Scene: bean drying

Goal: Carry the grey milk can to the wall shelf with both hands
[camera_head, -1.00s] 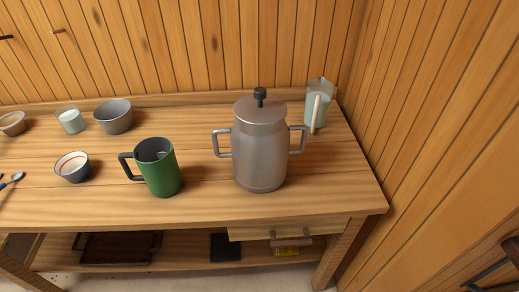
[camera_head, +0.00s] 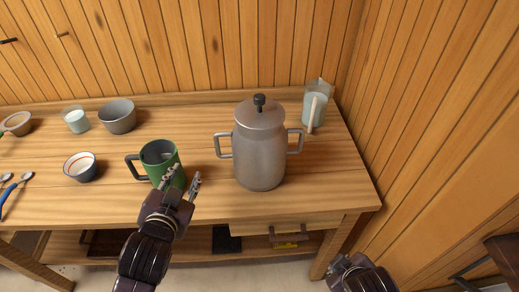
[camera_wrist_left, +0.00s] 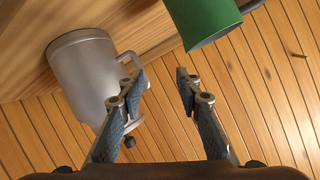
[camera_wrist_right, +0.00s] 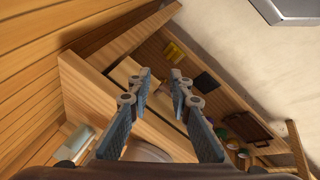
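The grey milk can (camera_head: 260,155) stands upright on the wooden table, lid on with a black knob, a loop handle on each side. It also shows in the left wrist view (camera_wrist_left: 85,75). My left gripper (camera_head: 185,177) is open and empty, left of the can and in front of the green mug (camera_head: 163,158); its fingers (camera_wrist_left: 160,68) point toward the can's handle, apart from it. My right gripper (camera_head: 345,265) is low at the table's front right, away from the can; its fingers (camera_wrist_right: 161,75) are parted and empty. The wall shelf is not visible.
A glass pitcher (camera_head: 315,105) of pale liquid stands behind the can to the right. Bowls (camera_head: 118,117), a small glass (camera_head: 76,121) and spoons are at left. A wooden wall (camera_head: 430,130) bounds the right side.

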